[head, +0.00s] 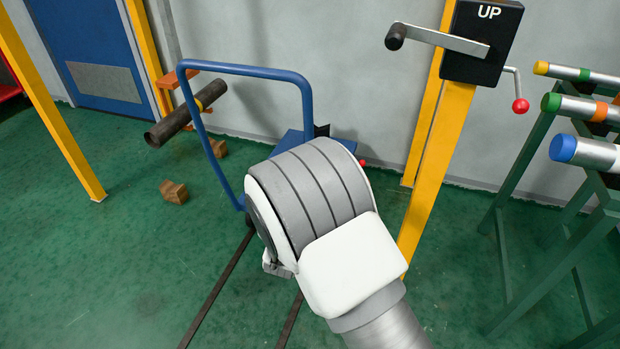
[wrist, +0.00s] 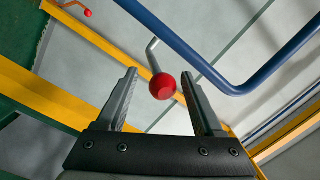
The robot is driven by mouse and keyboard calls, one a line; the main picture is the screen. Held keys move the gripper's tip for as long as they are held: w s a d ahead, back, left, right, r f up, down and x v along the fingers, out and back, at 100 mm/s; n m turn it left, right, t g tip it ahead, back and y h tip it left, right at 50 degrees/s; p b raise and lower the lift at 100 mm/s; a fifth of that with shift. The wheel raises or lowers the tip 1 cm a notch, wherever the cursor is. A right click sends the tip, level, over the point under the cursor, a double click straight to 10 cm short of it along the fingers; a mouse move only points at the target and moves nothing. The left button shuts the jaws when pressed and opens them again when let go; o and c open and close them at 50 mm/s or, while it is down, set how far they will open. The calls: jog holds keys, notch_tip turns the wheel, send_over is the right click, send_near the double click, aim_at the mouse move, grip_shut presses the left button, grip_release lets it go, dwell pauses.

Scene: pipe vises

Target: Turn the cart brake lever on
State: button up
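The cart is blue, with a tall bent tube handle (head: 305,100) and a flat blue bed (head: 298,140) partly hidden behind my arm in the head view. A small red knob (head: 362,163) shows just past my arm beside the cart. In the wrist view a red ball knob (wrist: 163,86) on a bent silver rod (wrist: 152,54), seemingly the brake lever, appears between the fingertips of my gripper (wrist: 159,77). The fingers are spread, with a visible gap on each side of the knob. The blue handle tube (wrist: 190,50) passes close to the right finger.
A yellow post (head: 438,160) with a black "UP" box (head: 483,40), crank and another red knob (head: 520,105) stands right of the cart. A green pipe rack (head: 540,150) is at the far right. Wooden blocks (head: 174,192) lie on the floor, left. Dark rails (head: 218,288) cross the floor.

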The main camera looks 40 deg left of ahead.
jog(key=p+v, duration=0.3)
jog(key=v, duration=1.4)
jog(key=shift+s+p, duration=0.25)
jog(key=shift+p, duration=0.15)
